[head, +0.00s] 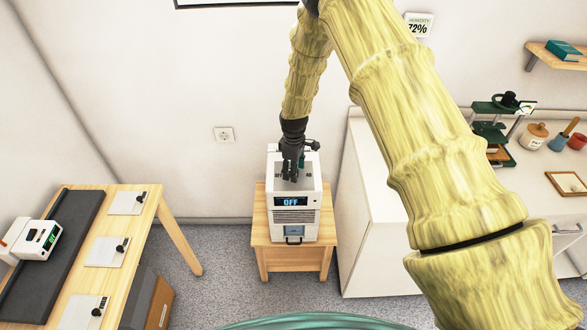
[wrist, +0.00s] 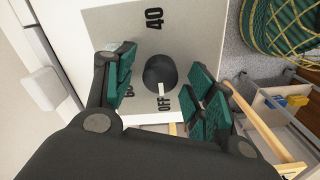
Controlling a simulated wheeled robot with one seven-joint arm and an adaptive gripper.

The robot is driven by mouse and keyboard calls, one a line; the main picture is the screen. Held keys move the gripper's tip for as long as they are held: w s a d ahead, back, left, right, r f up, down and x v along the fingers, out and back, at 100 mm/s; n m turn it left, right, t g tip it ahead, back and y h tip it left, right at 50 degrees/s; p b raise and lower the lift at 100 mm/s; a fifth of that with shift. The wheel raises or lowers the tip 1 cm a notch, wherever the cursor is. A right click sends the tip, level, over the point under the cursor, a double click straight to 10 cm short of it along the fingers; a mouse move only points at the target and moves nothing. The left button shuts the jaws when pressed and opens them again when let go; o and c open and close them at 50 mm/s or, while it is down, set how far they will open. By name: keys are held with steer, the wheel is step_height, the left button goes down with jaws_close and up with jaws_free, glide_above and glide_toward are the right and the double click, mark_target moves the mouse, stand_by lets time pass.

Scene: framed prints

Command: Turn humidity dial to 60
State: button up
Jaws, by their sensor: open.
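A white humidity unit (head: 296,228) stands on a small wooden stand, its front display (head: 291,202) reading OFF. In the wrist view its grey top plate carries a dark round dial (wrist: 158,70). The dial's white pointer mark faces the OFF label; a 40 label is on the far side and a 60 label is partly covered by my left finger. My gripper (head: 292,170) is above the unit's top and hides the dial in the head view. In the wrist view my gripper (wrist: 164,88) is open, with green pads on either side of the dial; contact is not visible.
The wooden stand (head: 290,258) has a white cabinet (head: 370,235) close on its right. A wooden table (head: 165,200) with several switch plates is on the left. Carpet is clear between table and stand.

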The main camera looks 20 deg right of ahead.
steer(key=c, duration=1.1)
steer(key=shift+o, duration=0.2)
steer(key=shift+m, duration=0.3)
steer(key=shift+f+m+b, duration=0.15)
steer(key=shift+m+b, duration=0.35)
steer(key=shift+b, duration=0.15)
steer(key=m+b, duration=0.2)
steer(key=m, duration=0.1)
steer(key=m+b, duration=0.1)
steer(key=m, duration=0.2)
steer(key=shift+m, duration=0.4)
steer(key=shift+m+b, duration=0.5)
steer(key=shift+m, duration=1.1)
steer(key=shift+r, duration=0.2)
